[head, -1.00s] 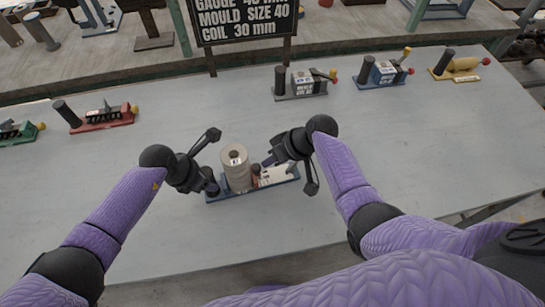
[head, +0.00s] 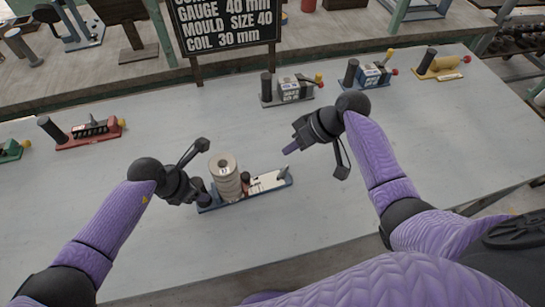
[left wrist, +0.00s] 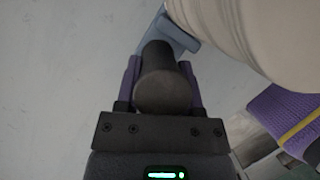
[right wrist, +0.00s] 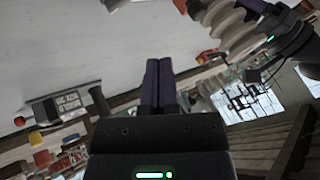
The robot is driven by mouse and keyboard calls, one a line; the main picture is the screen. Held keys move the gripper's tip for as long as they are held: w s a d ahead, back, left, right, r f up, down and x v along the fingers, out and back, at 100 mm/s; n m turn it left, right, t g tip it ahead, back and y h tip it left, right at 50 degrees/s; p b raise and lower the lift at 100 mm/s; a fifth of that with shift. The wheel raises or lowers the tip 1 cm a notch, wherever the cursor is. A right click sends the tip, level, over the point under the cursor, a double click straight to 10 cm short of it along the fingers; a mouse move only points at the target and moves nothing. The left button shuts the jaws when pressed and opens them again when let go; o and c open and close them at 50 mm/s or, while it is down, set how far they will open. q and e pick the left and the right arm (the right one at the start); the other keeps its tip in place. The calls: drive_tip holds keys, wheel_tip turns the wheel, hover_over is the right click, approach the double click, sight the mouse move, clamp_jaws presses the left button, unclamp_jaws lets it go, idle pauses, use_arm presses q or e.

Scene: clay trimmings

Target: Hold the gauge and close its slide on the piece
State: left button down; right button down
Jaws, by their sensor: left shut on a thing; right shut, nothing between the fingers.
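The gauge (head: 240,199) is a blue-based tool on the table with a dark post at its left end. The piece (head: 225,180), a ribbed beige cylinder, stands upright on it. The slide (head: 268,182) has a pale plate and a small dark knob, right of the piece; I cannot tell whether it touches it. My left gripper (head: 203,193) is shut on the dark post, which shows between its fingers in the left wrist view (left wrist: 165,85). My right gripper (head: 291,149) is shut and empty, above and right of the gauge, apart from it. Its closed fingers show in the right wrist view (right wrist: 160,88).
Other gauges stand along the back of the table: a red one (head: 92,134), a grey one (head: 288,92), a blue one (head: 367,76) and a yellow one (head: 440,66). A dark sign (head: 228,25) behind reads gauge 40 mm, mould size 40, coil 30 mm. The table (head: 430,135) is clear at right.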

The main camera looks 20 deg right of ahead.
drive_tip(key=shift+v, duration=1.1)
